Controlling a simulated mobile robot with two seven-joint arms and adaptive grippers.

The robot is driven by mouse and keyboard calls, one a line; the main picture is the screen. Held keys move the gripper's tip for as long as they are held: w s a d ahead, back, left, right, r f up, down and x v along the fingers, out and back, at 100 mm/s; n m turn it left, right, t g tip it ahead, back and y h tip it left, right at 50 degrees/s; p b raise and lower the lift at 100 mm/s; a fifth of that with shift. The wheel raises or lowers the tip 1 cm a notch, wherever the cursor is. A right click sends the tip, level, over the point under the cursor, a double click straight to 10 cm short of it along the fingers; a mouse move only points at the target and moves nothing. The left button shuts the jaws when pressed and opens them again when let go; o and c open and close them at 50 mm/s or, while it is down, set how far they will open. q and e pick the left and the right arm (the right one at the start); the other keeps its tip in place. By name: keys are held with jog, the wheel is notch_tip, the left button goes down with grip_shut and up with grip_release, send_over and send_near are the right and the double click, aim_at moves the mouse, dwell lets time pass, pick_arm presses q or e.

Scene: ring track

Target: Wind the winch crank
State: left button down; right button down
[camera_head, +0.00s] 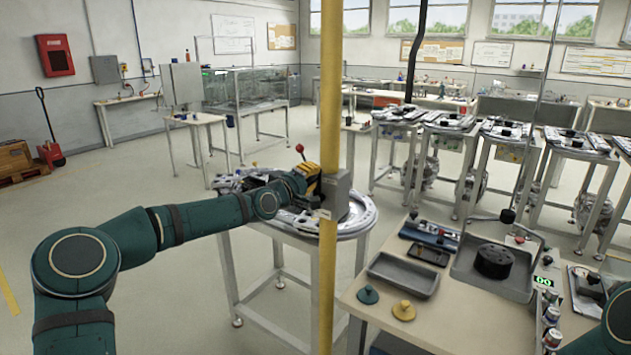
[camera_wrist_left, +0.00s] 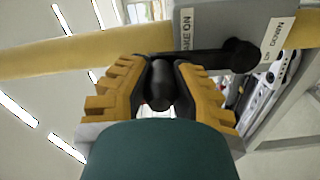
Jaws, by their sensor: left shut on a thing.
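In the head view the fingers hide most of the crank. A red-knobbed lever (camera_head: 300,149) rises just above the gripper. My right gripper is out of view.
A round ring track (camera_head: 360,222) on a stand lies behind the post. A workbench (camera_head: 375,318) at right holds a grey tray (camera_head: 403,274), a black puck in a bin, and small knobs. More track tables stand at the back right.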

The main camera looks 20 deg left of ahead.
pick_arm(q)
jog(key=shift+w+a+n+b, duration=0.3)
jog(key=shift+a+n+b, duration=0.15)
jog(key=shift+a+n, duration=0.5)
jog(key=shift+d, duration=0.15)
jog(key=c, duration=0.8)
grip_release()
jog(key=shift+o, duration=0.2)
jog(key=shift+s, duration=0.1)
jog(key=v, duration=1.1)
jog(key=shift+s, duration=0.4)
